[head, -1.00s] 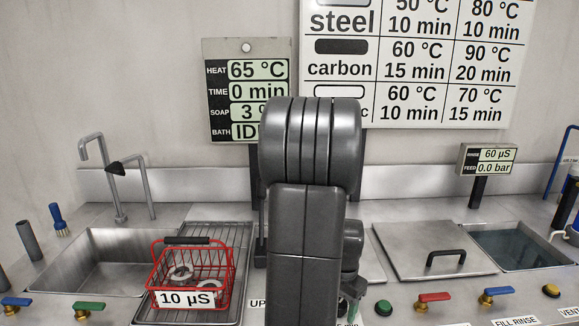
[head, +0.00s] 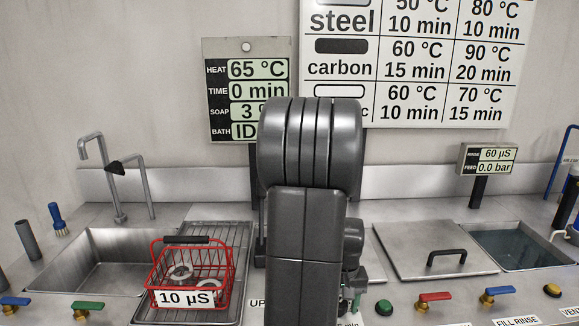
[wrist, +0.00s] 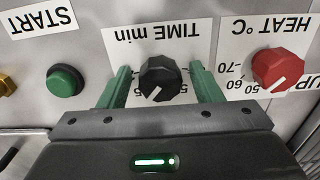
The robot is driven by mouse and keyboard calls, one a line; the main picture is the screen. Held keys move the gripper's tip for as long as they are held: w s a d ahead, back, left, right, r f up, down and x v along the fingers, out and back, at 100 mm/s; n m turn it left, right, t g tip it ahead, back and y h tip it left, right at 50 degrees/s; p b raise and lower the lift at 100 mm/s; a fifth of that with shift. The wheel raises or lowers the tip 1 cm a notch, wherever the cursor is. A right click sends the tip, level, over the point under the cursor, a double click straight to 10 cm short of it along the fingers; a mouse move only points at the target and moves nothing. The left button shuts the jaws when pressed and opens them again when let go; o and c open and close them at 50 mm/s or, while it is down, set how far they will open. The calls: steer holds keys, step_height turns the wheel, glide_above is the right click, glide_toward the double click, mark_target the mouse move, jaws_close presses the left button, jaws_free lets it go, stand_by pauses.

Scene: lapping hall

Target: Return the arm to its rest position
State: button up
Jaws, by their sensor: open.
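My arm stands upright in the middle of the head view and hides part of the counter behind it. My gripper (wrist: 163,88) shows in the wrist view with its two green fingers apart. The black TIME knob (wrist: 162,80) shows between the fingers, and I cannot tell whether they touch it. In the head view only a bit of green finger (head: 360,284) shows beside my arm, low near the counter's front panel.
The red HEAT knob (wrist: 277,69) and green START button (wrist: 65,80) flank the fingers. A red basket (head: 160,272) with metal rings stands on the ribbed drainer (head: 205,229) left of my arm. A lidded tank (head: 410,245) and water basin (head: 520,246) lie right.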

steer(key=n, duration=0.5)
steer(key=shift+n+b, duration=0.3)
steer(key=shift+n, duration=0.1)
steer(key=shift+r, duration=0.1)
